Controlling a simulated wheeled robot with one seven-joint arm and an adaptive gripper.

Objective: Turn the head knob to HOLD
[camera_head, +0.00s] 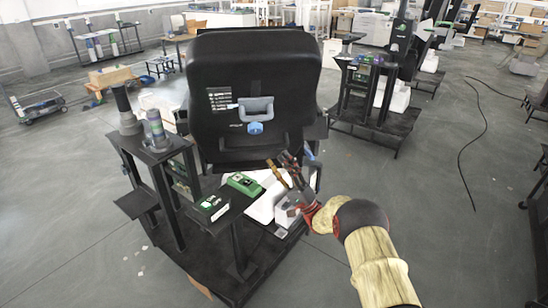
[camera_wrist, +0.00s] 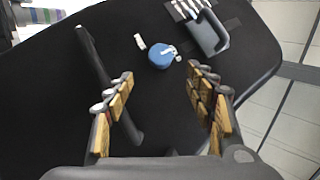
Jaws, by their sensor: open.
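The head knob is a small blue round knob (camera_head: 255,128) on the large upright black panel (camera_head: 215,65), just below a grey handle (camera_head: 257,105). The knob also shows in the wrist view (camera_wrist: 161,57), with small white marks beside it. My gripper (camera_head: 286,168) is below and to the right of the knob in the head view. In the wrist view my gripper (camera_wrist: 160,88) is open and empty, its wood-coloured finger pads spread apart. The knob appears beyond the fingertips, between their lines, and is not touched. The setting marks are too small to read.
A dark bar (camera_wrist: 108,85) crosses the panel left of the knob in the wrist view. Green boxes (camera_head: 243,184) sit on a low stand below the panel. A post with cylinders (camera_head: 156,130) stands left.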

